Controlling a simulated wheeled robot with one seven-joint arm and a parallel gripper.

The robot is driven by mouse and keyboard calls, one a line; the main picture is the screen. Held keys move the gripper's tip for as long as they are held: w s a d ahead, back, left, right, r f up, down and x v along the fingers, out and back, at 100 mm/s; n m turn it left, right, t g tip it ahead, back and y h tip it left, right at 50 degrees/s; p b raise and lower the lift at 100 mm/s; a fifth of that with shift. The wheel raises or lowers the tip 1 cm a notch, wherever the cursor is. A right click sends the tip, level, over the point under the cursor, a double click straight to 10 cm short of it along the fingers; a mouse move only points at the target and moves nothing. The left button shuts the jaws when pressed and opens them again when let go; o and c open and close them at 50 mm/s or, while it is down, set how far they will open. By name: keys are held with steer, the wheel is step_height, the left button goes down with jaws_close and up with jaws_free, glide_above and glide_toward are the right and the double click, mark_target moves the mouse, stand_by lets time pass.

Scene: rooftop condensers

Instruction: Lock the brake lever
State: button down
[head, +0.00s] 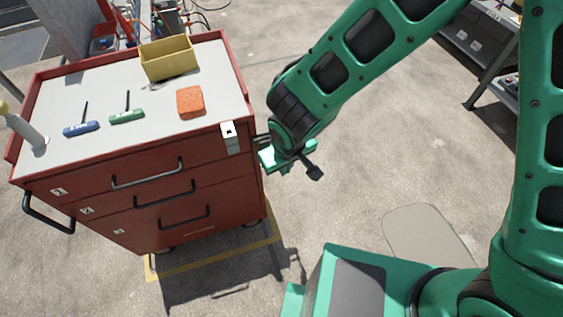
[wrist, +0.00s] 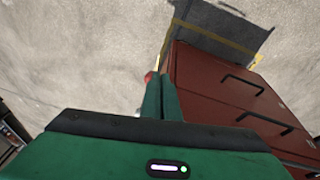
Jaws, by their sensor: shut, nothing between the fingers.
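A grey post with a yellow knob (head: 22,126) leans at the front left corner of the red cart (head: 180,185) in the head view; I cannot tell for sure if it is the brake lever. My gripper (head: 268,157) is beside the cart's right side, below the top edge and far from that post. In the wrist view the green fingers (wrist: 160,88) are together and hold nothing. A small red and yellow piece (wrist: 149,76) shows at the fingertips, close to the cart's side; I cannot tell whether they touch it.
On the cart top lie a yellow bin (head: 168,60), an orange block (head: 190,102), a blue T-handle tool (head: 82,128) and a green one (head: 126,116). Black drawer handles (head: 147,174) stick out in front. A metal shelf (head: 480,45) stands back right. Concrete between is clear.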

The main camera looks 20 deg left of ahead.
steer(key=shift+s+d+f, duration=0.35)
steer(key=shift+d+f, duration=0.2)
steer(key=shift+d, duration=0.05)
step_height(320, 180, up, 5)
steer(key=a, duration=0.2)
steer(key=s+d+r, duration=0.2)
steer(key=s+d, duration=0.3)
steer(key=s, duration=0.2)
steer(key=shift+s+r, duration=0.35)
steer(key=shift+s, duration=0.05)
